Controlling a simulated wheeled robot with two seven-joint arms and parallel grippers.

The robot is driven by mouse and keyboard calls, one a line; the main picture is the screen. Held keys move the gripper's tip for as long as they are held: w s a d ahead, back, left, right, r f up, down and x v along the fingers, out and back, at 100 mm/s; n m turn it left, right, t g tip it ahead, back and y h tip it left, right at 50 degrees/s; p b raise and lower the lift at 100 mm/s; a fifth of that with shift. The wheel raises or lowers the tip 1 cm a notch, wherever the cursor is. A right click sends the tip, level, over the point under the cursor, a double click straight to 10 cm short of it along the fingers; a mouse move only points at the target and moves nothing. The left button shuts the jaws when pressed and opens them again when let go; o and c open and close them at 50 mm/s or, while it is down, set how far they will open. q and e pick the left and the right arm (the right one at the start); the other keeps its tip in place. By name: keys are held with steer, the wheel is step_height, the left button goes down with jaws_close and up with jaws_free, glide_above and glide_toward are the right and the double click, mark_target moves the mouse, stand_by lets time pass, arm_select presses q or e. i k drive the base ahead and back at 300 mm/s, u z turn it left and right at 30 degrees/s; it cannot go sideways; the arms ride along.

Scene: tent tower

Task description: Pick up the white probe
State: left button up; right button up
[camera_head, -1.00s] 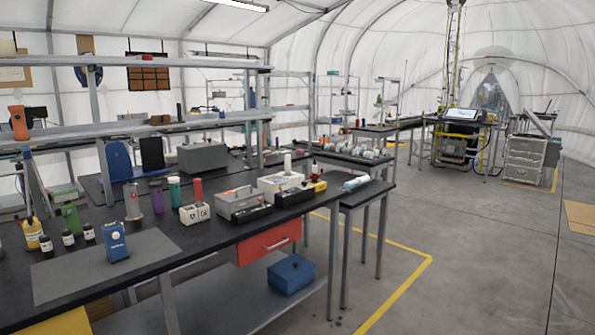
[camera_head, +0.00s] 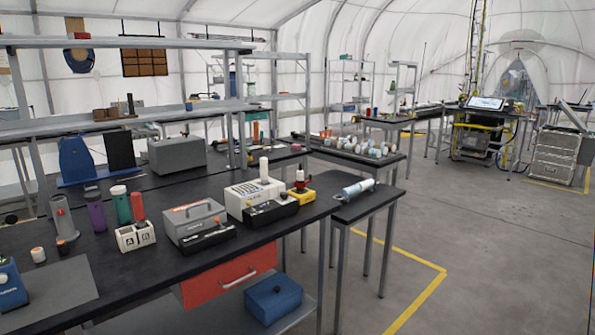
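A white upright cylinder (camera_head: 264,168), which looks like the white probe, stands in a white boxy holder (camera_head: 242,196) near the far right end of the black bench. A black unit (camera_head: 270,212) sits directly in front of that holder. Neither of my grippers is in view.
A grey case (camera_head: 194,220) and a white A/B block (camera_head: 135,236) with a red cylinder stand left of the holder. The floor right of the bench (camera_head: 480,240) is open.

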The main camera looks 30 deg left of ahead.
mark_target(264, 162)
steer(key=u, duration=0.5)
steer(key=i, duration=1)
steer(key=u, duration=0.9)
